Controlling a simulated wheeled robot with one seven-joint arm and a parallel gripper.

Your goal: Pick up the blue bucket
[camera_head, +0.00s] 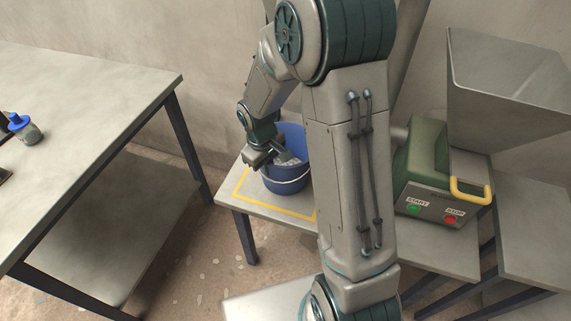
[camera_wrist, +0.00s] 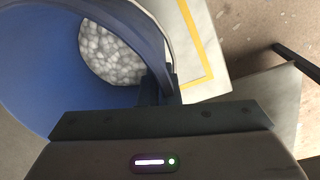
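The blue bucket (camera_head: 288,177) stands upright on a low table, within a yellow outline, in the head view. It holds grey pebbles, and a thin pale handle hangs on its outer side. In the wrist view the bucket (camera_wrist: 45,60) fills the upper left, with the pebbles at its bottom. My gripper (camera_head: 264,158) is at the bucket's near-left rim. In the wrist view my gripper (camera_wrist: 161,88) has one finger inside the wall and one outside, close together on the rim. Part of the bucket is hidden behind my gripper.
A green machine (camera_head: 428,165) with start and stop buttons and a yellow handle stands right of my arm, beside a grey metal hopper (camera_head: 510,90). A larger table (camera_head: 90,110) at left bears a blue-capped bottle (camera_head: 24,128). Floor shows between the tables.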

